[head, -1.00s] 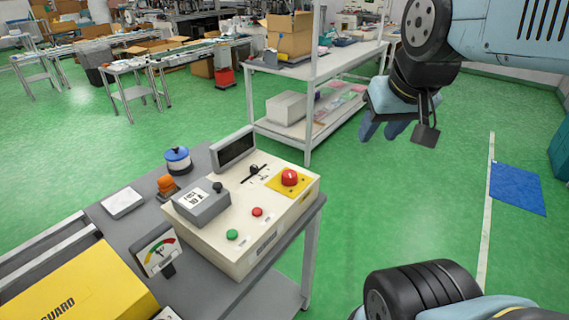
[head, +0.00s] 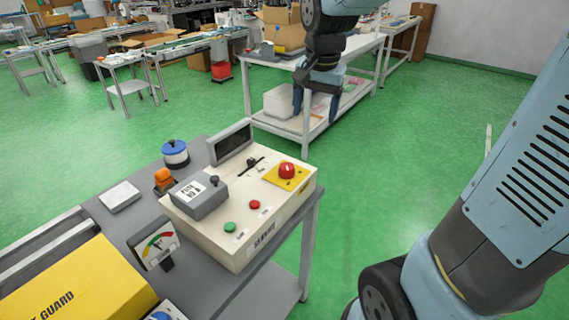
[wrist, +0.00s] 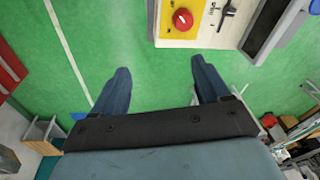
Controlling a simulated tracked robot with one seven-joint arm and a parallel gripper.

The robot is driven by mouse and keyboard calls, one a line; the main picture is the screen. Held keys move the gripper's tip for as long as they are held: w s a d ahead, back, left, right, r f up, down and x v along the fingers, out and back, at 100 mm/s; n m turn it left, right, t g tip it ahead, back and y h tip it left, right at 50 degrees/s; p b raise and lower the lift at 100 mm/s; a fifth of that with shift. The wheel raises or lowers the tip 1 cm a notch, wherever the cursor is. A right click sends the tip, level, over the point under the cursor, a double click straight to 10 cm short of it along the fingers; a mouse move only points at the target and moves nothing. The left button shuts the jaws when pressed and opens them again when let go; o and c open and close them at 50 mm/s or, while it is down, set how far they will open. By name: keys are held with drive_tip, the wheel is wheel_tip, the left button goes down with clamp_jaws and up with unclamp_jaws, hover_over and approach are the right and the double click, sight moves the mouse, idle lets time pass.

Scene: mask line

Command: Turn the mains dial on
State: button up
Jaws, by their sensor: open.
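The red dial (head: 287,170) sits on a yellow plate (head: 271,179) at the far right corner of the cream control box (head: 238,250). It also shows in the wrist view (wrist: 182,19), at the top, with a pale mark on its face. I cannot read its setting. My gripper (head: 315,106) points down, open and empty, beyond the dial and a little to its right in the head view. In the wrist view its two dark blue fingers (wrist: 160,66) are wide apart over green floor, and the dial lies ahead of them, touched by neither.
The box also bears a green button (head: 229,228), a small red button (head: 255,204), a black lever (head: 252,161), a display (head: 230,142) and a grey switch box (head: 200,197). A gauge (head: 157,243) and an orange lamp (head: 164,178) stand beside it. A white shelf table (head: 306,122) stands behind.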

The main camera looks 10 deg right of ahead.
sight(286, 166)
drive_tip(key=w+a+f+m+g, duration=0.2)
drive_tip(key=w+a+f+m, duration=0.1)
drive_tip(key=w+a+f, duration=0.3)
drive_tip(key=f, duration=1.4)
drive_tip(key=shift+w+d+f, duration=0.1)
drive_tip(key=shift+w+d, duration=0.2)
drive_tip(key=shift+d, duration=0.1)
drive_tip(key=c, duration=1)
drive_tip(key=shift+a, duration=0.2)
drive_tip(key=shift+c, duration=0.2)
drive_tip(key=shift+d, duration=0.1)
